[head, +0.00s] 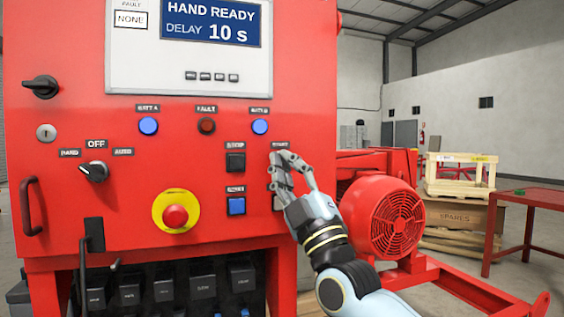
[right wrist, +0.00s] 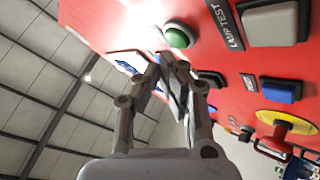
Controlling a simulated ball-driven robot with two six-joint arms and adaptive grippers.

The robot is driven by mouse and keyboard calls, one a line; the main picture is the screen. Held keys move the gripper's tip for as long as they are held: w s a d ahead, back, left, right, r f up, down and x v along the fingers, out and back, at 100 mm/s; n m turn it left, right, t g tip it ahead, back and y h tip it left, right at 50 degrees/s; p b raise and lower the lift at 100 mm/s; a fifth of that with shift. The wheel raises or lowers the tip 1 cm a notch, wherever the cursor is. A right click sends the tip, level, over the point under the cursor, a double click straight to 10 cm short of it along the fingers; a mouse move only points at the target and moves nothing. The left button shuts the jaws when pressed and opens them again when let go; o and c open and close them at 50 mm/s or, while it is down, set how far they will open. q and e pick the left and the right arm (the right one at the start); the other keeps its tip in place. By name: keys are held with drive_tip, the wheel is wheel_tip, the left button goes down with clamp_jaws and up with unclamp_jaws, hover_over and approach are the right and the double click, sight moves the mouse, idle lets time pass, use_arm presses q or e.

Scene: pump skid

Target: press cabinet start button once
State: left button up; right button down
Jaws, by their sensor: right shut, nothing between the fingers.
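The red cabinet (head: 130,215) faces me. Its display (head: 211,22) reads "HAND READY, DELAY 10 s". My right gripper (head: 284,160) is shut and empty in front of the right column of buttons, just under a small label that seems to read START. The gripper hides the button there in the head view. In the right wrist view a round green button (right wrist: 180,36), likely the start button, shows just beyond the closed fingertips (right wrist: 170,62). I cannot tell whether the tips touch it. My left gripper is out of view.
A black button (head: 235,161) and a blue button (head: 236,205) sit left of my gripper. The lamp test button (right wrist: 276,22) is below the green one. A yellow-ringed red emergency stop (head: 175,216) and a selector (head: 94,172) are further left. A red motor (head: 385,215) stands right.

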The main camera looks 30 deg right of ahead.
drive_tip(key=shift+w, duration=0.1)
drive_tip(key=shift+w+d, duration=0.1)
drive_tip(key=shift+w, duration=0.2)
drive_tip(key=shift+w+d, duration=0.1)
drive_tip(key=shift+w, duration=0.3)
idle(0.7)
drive_tip(key=shift+s+p, duration=0.1)
drive_tip(key=shift+p, duration=0.2)
drive_tip(key=shift+s+a+p, duration=0.2)
drive_tip(key=shift+s+p, duration=0.3)
drive_tip(key=shift+s, duration=0.25)
